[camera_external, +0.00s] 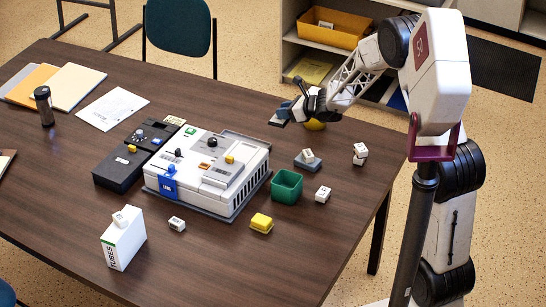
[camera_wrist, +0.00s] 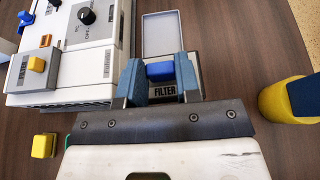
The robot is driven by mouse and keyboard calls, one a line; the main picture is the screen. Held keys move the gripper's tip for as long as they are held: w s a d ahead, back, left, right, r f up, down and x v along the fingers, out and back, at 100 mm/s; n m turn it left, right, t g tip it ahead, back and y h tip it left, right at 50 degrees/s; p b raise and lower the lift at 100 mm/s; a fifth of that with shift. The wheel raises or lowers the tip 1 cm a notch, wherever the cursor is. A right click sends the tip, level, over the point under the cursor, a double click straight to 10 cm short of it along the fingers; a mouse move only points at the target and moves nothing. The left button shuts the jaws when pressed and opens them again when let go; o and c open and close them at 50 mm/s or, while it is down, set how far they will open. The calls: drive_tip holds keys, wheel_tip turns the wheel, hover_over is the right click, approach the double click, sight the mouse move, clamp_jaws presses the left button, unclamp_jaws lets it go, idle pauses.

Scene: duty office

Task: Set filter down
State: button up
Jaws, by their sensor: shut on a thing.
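The filter (camera_wrist: 163,92) is a grey block with a blue grip on top and a FILTER label on its near side. My gripper (camera_wrist: 160,78) is shut on its blue grip, with one blue-grey finger on each side. In the external view my gripper (camera_external: 290,110) is above the far right part of the table, behind the machine, with the filter (camera_external: 278,122) below its fingers. A shallow grey tray (camera_wrist: 171,30) lies just beyond the filter in the wrist view. I cannot tell whether the filter touches anything beneath it.
The white machine (camera_external: 200,165) stands left of my gripper, with the green bin (camera_external: 287,186) at its right. A yellow round container (camera_wrist: 280,100) is close to my gripper's right in the wrist view. Several small white blocks (camera_external: 323,194) and a yellow block (camera_external: 261,223) lie nearer the front.

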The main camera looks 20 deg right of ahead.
drive_tip(key=s+d, duration=0.6)
drive_tip(key=s, duration=0.7)
drive_tip(key=s+d, duration=0.7)
drive_tip(key=s, duration=0.6)
drive_tip(key=s+d, duration=0.6)
drive_tip(key=s, duration=0.8)
wheel_tip(320, 180, down, 11)
drive_tip(key=shift+w+r, duration=0.2)
drive_tip(key=shift+w, duration=0.05)
drive_tip(key=shift+d, duration=0.1)
drive_tip(key=w, duration=0.5)
drive_tip(key=w+f, duration=0.1)
drive_tip(key=w, duration=0.4)
drive_tip(key=w+d, duration=0.1)
drive_tip(key=w, duration=0.5)
drive_tip(key=shift+f, duration=0.2)
drive_tip(key=shift+f, duration=0.1)
drive_tip(key=shift+f, duration=1.7)
